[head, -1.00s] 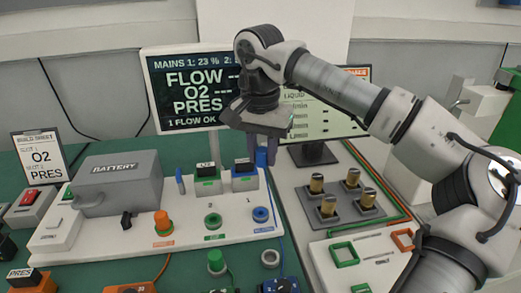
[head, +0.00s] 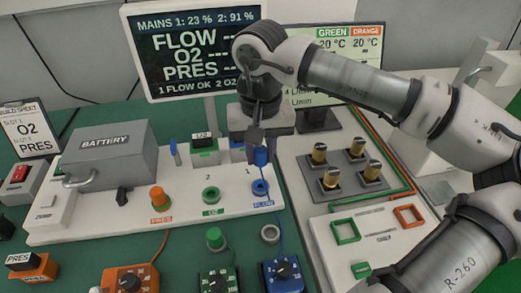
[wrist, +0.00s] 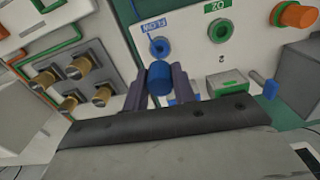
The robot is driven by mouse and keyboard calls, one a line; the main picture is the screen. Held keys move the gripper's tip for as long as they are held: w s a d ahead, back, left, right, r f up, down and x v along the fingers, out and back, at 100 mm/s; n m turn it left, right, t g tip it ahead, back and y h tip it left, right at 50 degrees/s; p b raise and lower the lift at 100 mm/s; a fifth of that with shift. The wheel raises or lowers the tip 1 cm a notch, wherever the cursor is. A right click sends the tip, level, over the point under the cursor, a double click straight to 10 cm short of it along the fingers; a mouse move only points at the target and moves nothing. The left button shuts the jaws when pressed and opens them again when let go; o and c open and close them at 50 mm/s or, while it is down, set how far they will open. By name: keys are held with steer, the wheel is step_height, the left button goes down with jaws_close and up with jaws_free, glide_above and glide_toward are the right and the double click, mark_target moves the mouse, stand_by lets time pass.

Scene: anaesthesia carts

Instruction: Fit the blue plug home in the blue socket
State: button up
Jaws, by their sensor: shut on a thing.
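My gripper (head: 259,145) is shut on the blue plug (head: 261,157) and holds it above the white panel. The blue socket (head: 260,188), a blue ring with a dark hole labelled FLOW, lies in the panel just in front of and below the plug. In the wrist view the blue plug (wrist: 160,71) sits between the two dark fingers, and the blue socket (wrist: 159,47) shows just beyond it. The plug and socket look apart. A blue cable runs from the socket area towards the blue dial box (head: 283,272).
A green O2 socket (head: 211,194) and an orange plug (head: 160,197) stand left of the blue socket. A battery box (head: 105,155) sits at the left. Brass-topped posts (head: 331,177) stand at the right. A green plug (head: 215,239) and a grey ring (head: 270,234) are in front.

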mark_target(260, 149)
steer(key=shift+f+b, duration=2.35)
steer(key=shift+f, duration=0.55)
steer(key=shift+b, duration=0.5)
steer(key=shift+f+b, duration=1.05)
steer(key=shift+f, duration=0.05)
steer(key=o, duration=1.1)
steer(key=shift+r, duration=0.1)
steer(key=shift+c, duration=0.2)
step_height(260, 149, up, 14)
steer(key=shift+f, duration=0.1)
